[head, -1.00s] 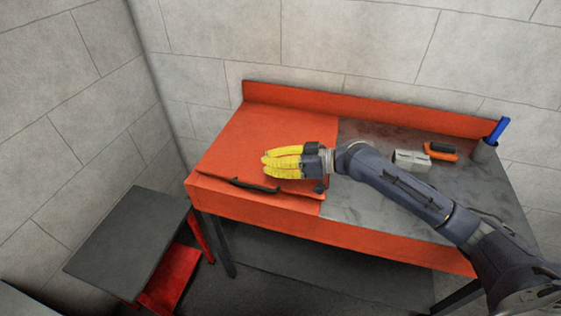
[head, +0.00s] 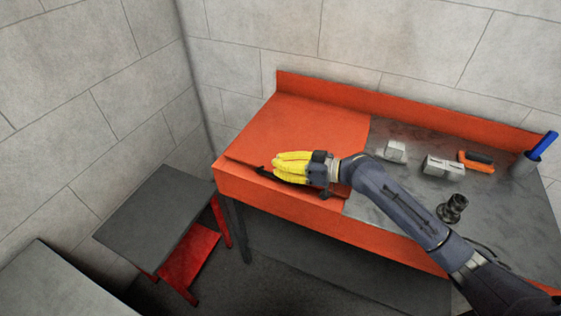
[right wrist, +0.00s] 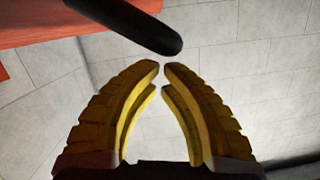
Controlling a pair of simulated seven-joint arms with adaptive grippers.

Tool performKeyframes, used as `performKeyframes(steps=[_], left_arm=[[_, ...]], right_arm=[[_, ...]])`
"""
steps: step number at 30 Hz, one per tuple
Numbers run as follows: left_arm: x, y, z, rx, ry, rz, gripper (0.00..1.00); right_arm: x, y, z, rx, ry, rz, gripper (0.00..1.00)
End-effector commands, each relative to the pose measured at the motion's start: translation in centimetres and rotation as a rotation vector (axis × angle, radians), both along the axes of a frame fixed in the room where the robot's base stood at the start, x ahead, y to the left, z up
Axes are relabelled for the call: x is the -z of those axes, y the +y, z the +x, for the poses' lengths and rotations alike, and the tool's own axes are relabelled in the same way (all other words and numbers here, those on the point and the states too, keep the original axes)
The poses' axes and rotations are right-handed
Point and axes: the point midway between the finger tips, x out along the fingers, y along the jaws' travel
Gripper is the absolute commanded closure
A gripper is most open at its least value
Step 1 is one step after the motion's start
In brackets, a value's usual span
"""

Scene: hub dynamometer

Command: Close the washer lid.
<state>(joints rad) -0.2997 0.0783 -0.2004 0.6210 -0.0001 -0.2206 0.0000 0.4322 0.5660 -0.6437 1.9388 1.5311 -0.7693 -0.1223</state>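The orange washer lid (head: 302,122) covers the left part of the orange workbench. It lies flat or nearly flat; I cannot tell whether its front edge is fully seated. A dark handle (head: 262,171) runs along the lid's front edge, partly hidden by my right gripper. My right gripper (head: 276,163), with yellow fingers, is over the lid's front edge at the handle. In the right wrist view, the right gripper's fingertips (right wrist: 162,66) nearly meet with nothing between them. The black handle (right wrist: 140,25) passes just beyond the tips, apart from them in the picture. My left gripper is out of view.
On the grey benchtop (head: 400,207) stand light grey blocks (head: 443,167), an orange-and-black tool (head: 476,161), a dark fitting (head: 453,208) and a grey cup (head: 525,163) with a blue item. A low grey table (head: 157,219) with a red shelf stands at the left.

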Motion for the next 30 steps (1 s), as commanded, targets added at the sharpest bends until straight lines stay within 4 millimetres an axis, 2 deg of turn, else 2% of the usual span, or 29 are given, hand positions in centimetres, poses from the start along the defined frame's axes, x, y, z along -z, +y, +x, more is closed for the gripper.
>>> performKeyframes(steps=[7, 12, 18, 25, 30], left_arm=[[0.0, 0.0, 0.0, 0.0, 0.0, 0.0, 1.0], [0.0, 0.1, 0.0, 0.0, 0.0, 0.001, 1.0], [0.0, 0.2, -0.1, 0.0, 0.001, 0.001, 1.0], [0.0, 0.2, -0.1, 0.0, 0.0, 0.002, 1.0], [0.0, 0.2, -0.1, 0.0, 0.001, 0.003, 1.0]], right_arm=[[0.3, 0.0, 0.0, 0.0, -0.003, -0.003, 1.0], [2.3, 0.2, -0.3, 0.0, -0.044, -0.026, 1.0], [3.5, 0.3, -0.5, -0.001, -0.068, -0.042, 1.0], [3.9, 0.3, -0.7, -0.003, -0.063, -0.047, 1.0], [3.4, 0.2, -0.6, -0.002, -0.066, -0.048, 1.0]])
